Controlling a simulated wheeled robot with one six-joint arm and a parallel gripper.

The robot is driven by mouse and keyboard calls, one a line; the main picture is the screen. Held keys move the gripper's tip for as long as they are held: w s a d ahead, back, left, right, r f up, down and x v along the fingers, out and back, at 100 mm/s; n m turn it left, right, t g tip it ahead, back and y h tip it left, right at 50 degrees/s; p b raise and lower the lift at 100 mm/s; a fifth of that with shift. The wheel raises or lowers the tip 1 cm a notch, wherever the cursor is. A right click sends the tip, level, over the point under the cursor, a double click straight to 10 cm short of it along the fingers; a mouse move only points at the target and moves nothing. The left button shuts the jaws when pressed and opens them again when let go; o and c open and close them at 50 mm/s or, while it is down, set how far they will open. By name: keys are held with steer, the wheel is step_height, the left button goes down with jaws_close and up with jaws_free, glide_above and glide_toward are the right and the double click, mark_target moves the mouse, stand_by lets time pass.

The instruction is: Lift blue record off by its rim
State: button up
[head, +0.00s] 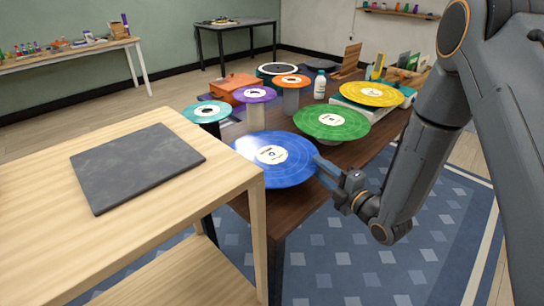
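The blue record (240,148) lies flat and level near the front of the dark wooden table, with a cream label at its centre. What holds it up from below is hidden under the disc. My gripper (318,166) is at the record's right rim, coming in from the right. Its two fingers show apart, one higher and one lower, with the rim at or between their tips. I cannot tell whether either finger touches the record.
A green record (352,124) sits close behind the blue one, and a yellow record (384,94) farther right. Teal (190,111), purple (240,94) and orange (275,81) discs stand on posts. A pale wooden table (60,170) with a bare dark slab (115,172) stands at front left.

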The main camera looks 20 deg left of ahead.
mark_target(303, 154)
steer(key=shift+w+a, duration=0.1)
steer(key=shift+a, duration=0.55)
steer(key=shift+p+x, duration=0.95)
steer(key=shift+x, duration=2.45)
steer(key=shift+w+d+r, duration=0.1)
steer(key=shift+r, duration=0.05)
jaws_close()
